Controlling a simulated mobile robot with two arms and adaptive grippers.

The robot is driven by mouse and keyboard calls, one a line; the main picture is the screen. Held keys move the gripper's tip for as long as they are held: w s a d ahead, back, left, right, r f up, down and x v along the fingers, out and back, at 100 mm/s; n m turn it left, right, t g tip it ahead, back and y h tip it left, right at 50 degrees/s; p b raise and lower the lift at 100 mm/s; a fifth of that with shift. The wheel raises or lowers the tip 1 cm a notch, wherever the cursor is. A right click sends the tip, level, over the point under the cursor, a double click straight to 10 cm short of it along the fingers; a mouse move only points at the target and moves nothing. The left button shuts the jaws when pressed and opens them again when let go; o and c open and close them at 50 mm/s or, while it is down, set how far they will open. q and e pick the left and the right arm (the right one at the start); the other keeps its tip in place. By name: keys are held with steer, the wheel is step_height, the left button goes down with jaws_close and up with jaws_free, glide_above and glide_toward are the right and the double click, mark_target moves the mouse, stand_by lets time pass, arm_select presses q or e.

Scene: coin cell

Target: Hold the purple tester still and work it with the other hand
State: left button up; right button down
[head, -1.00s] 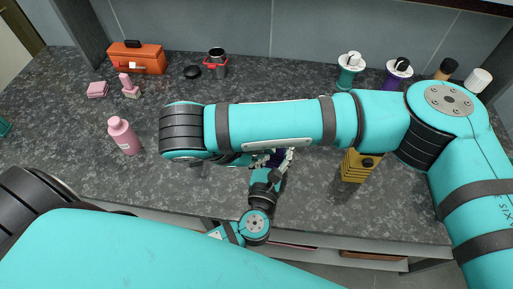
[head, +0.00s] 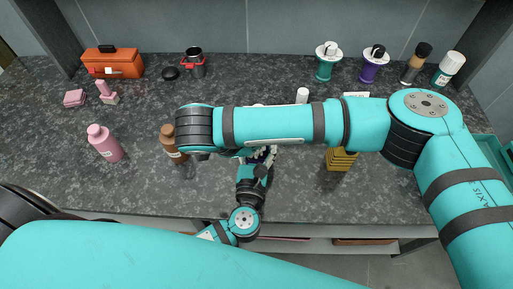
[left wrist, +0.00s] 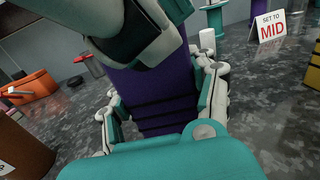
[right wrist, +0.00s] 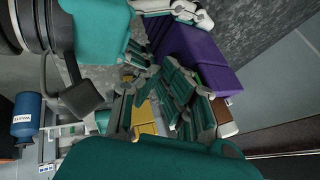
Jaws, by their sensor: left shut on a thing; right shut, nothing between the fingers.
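The purple tester (left wrist: 155,85) is a purple block with dark grooves, between the fingers of my left gripper (left wrist: 160,112) in the left wrist view. It also shows in the right wrist view (right wrist: 200,55). In the head view my left gripper (head: 258,165) is low at the middle of the counter, and my right arm hides most of the tester. My right gripper (right wrist: 158,88) is shut and empty, close to the tester; I cannot tell whether it touches. A white sign reading "SET TO MID" (left wrist: 269,27) stands beyond.
A brown bottle (head: 173,145) and a pink bottle (head: 104,143) stand to the left. A yellow ribbed block (head: 340,160) stands to the right. Teal (head: 326,65) and purple (head: 373,68) knobbed containers are at the back. The front left counter is clear.

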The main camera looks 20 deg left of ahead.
steer(key=shift+w, duration=0.4)
arm_select(q)
steer(key=shift+d, duration=0.1)
steer(key=shift+f, duration=0.1)
arm_select(e)
steer(key=v, duration=1)
steer(key=shift+s, duration=0.3)
arm_select(q)
steer(key=o, duration=1.4)
